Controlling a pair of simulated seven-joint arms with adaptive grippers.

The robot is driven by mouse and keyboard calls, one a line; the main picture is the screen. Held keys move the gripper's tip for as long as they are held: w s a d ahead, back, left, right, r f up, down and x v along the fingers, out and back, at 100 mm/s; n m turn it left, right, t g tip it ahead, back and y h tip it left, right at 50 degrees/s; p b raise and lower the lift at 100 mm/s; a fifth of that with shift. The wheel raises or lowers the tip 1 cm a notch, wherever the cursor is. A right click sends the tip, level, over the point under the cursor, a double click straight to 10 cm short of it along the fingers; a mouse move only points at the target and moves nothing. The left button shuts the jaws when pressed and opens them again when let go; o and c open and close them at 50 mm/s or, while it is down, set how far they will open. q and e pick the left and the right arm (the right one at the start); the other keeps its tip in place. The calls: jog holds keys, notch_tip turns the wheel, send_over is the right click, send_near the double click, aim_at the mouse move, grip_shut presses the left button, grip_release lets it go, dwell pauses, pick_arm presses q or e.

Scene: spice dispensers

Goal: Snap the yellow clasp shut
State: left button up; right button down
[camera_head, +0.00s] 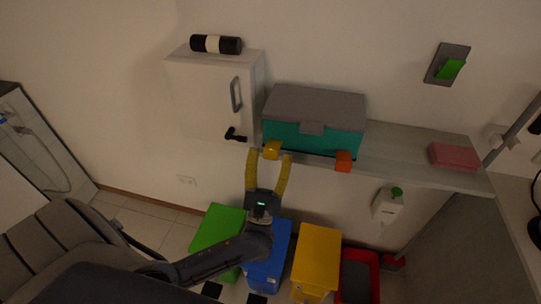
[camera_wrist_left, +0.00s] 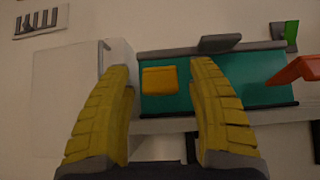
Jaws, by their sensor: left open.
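The teal box (camera_head: 290,136) with a grey lid (camera_head: 315,103) sits on the shelf, its lid down. The yellow clasp (camera_head: 272,150) is at the left of its front face. An orange clasp (camera_head: 343,161) is at the right. My left gripper (camera_head: 268,155) is open, its yellow fingers reaching up to either side of the yellow clasp. In the left wrist view the yellow clasp (camera_wrist_left: 159,80) lies between the open fingers, nearer the left one, with no clear contact. The orange clasp (camera_wrist_left: 296,70) sticks outward there. Whether the yellow clasp is latched I cannot tell. My right gripper is not in view.
The shelf (camera_head: 400,160) holds a pink block (camera_head: 454,156) at the right. A white cabinet (camera_head: 203,95) with a handle stands left of the box. Green (camera_head: 215,232), blue (camera_head: 265,273) and yellow (camera_head: 316,255) bins stand below on the floor.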

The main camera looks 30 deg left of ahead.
pick_arm(q)
grip_shut()
dwell(0.5)
